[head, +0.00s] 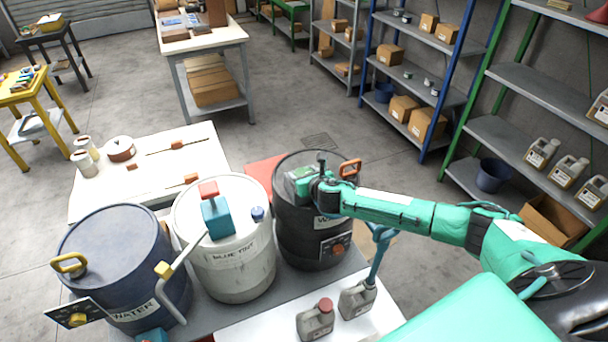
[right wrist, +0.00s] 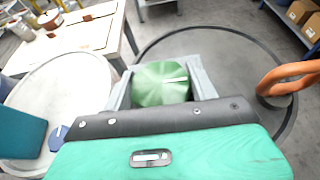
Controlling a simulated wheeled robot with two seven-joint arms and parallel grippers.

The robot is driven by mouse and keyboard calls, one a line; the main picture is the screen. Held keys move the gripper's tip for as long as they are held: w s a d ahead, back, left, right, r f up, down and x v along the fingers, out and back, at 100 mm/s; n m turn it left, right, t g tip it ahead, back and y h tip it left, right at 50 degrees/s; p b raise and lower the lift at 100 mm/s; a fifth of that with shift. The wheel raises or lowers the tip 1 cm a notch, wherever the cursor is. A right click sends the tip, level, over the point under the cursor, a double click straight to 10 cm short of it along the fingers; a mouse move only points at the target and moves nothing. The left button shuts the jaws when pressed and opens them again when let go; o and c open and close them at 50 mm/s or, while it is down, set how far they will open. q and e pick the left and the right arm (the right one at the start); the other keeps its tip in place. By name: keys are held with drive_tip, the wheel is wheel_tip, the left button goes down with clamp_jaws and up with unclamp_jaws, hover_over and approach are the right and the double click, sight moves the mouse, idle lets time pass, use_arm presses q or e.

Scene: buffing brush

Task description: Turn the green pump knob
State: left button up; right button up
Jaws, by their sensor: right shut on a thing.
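The green pump knob (right wrist: 162,82) is round and ribbed, with a white line on its top. In the right wrist view it sits between the two grey fingers of my right gripper (right wrist: 160,85), which is shut on it. In the head view my right gripper (head: 305,180) is over the top of the dark barrel (head: 290,233), at the right end of the barrel row. The wrist hides part of the barrel top. My left gripper is not in view.
An orange handle (right wrist: 290,78) rises from the dark barrel's lid, right of my gripper. A white barrel (head: 235,265) with a blue pump and a blue water barrel (head: 115,250) stand to the left. Grey jugs (head: 316,320) stand in front on a white surface.

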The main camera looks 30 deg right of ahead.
drive_tip(key=shift+a, duration=0.1)
drive_tip(key=m+h+p, duration=0.2)
drive_tip(key=m+h, duration=0.1)
drive_tip(key=shift+r+g, duration=0.1)
drive_tip(key=shift+g, duration=0.2)
drive_tip(key=m+g+h+p, duration=0.1)
drive_tip(key=m+g+h, duration=0.1)
drive_tip(key=m+h, duration=0.1)
drive_tip(key=shift+m+h, duration=0.3)
drive_tip(key=shift+h, duration=0.2)
drive_tip(key=m+g+h, duration=0.3)
drive_tip(key=shift+m+p, duration=0.3)
drive_tip(key=m+g, duration=0.1)
drive_tip(key=m+g+h, duration=0.1)
drive_tip(key=shift+f+m+g+h+b, duration=0.25)
drive_tip(key=shift+m+g+h+b, duration=0.05)
drive_tip(key=shift+b, duration=0.1)
drive_tip(key=m+g+b, duration=0.2)
drive_tip(key=g, duration=0.1)
drive_tip(key=shift+f+m+h, duration=0.1)
drive_tip(key=shift+m+h, duration=0.3)
drive_tip(key=m+g+b, duration=0.4)
drive_tip(key=b, duration=0.1)
drive_tip(key=shift+g, duration=0.4)
drive_tip(key=shift+r+m+g+y+b, duration=0.2)
drive_tip(key=shift+m+g+y+b, duration=0.3)
drive_tip(key=shift+m+g+b, duration=2)
drive_tip(key=shift+n+t+b, duration=0.6)
drive_tip(key=shift+n+b, duration=0.2)
drive_tip(key=shift+b, duration=0.05)
